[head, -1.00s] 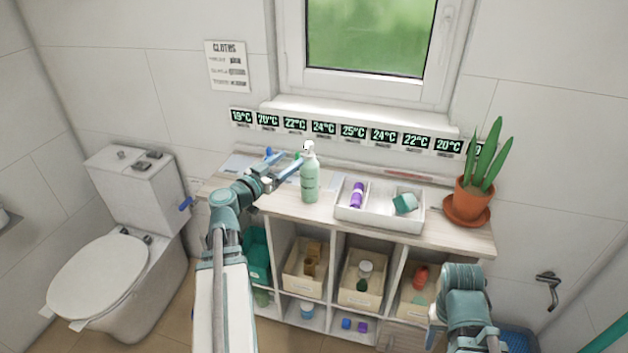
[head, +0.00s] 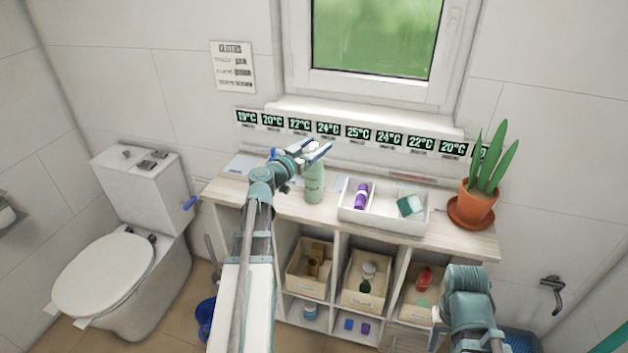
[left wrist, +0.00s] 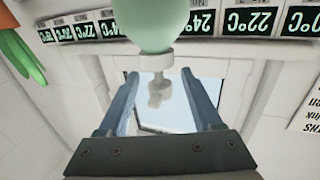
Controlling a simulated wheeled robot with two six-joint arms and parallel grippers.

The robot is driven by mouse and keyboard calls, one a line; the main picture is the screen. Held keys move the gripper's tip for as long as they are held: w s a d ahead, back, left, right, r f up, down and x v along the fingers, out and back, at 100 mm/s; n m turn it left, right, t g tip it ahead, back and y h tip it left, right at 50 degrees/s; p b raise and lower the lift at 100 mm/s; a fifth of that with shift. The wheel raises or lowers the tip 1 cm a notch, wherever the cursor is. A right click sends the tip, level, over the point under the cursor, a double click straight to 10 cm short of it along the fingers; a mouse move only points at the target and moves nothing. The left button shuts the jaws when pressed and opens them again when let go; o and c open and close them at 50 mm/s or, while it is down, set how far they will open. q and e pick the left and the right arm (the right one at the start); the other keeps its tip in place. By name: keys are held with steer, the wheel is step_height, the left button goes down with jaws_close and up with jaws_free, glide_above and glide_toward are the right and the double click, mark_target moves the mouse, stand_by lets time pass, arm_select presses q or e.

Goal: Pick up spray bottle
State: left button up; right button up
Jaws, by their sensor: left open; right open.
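The pale green spray bottle (head: 314,186) stands upright on the cart top, left of the white tray. My left gripper (head: 318,152) is open at the bottle's top, and the arm hides the pump head in the head view. In the left wrist view, the green bottle body (left wrist: 152,25) is at the top edge. Its white pump (left wrist: 160,88) shows between the two blue fingers, with gaps on both sides. My right arm is at the lower right, and its gripper is not clearly visible.
The white tray (head: 346,216) holds a purple bottle (head: 361,194) and a green box (head: 410,205). A potted plant (head: 474,203) stands at the cart's right end. The wall with temperature displays (head: 358,132) is close behind. Shelves below hold bins.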

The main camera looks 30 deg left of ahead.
arm_select(q)
steer(key=shift+w+d, duration=0.1)
steer(key=shift+w, duration=1.05)
jaws_close()
stand_by(0.4)
